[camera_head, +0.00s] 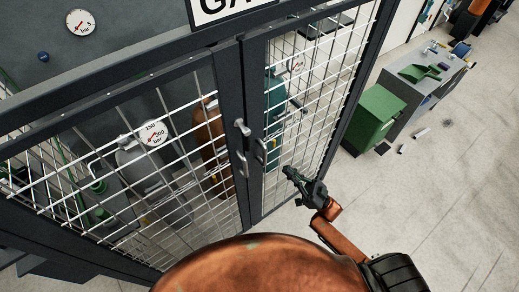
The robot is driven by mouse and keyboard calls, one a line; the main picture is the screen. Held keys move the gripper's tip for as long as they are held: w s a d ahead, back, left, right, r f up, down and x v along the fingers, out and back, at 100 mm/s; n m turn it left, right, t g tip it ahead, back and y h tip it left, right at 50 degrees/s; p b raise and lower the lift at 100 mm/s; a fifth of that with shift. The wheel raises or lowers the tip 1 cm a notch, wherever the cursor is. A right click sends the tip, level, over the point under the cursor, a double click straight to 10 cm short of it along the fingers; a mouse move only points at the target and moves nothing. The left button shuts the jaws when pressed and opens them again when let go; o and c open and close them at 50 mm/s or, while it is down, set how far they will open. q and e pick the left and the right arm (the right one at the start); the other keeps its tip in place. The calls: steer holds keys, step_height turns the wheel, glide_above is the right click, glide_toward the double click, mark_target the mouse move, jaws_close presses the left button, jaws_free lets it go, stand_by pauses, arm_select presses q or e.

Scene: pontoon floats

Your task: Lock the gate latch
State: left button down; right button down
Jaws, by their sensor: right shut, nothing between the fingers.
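The gate (247,190) is two dark-framed wire mesh doors that meet at a middle post. The latch (242,128) is a small metal piece on the meeting frames, with a handle on each door just below it. I cannot tell from this view whether the latch is engaged. My right gripper (288,172) is shut and empty, in front of the right door's mesh, to the right of and below the latch and apart from it. My left gripper is not in view.
Behind the mesh stand gas cylinders, one grey (140,165) and one orange-brown (207,140), with a pressure gauge (153,134). A green cabinet (375,115) and a grey workbench (420,90) stand to the right. The pale floor (450,190) at the right is mostly clear.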

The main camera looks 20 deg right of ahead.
steer(key=w+a+f+p+x, duration=0.1)
steer(key=p+x, duration=0.3)
steer(key=x, duration=0.8)
steer(key=shift+w+a+f, duration=0.2)
steer(key=shift+w+a, duration=0.15)
steer(key=shift+a, duration=0.15)
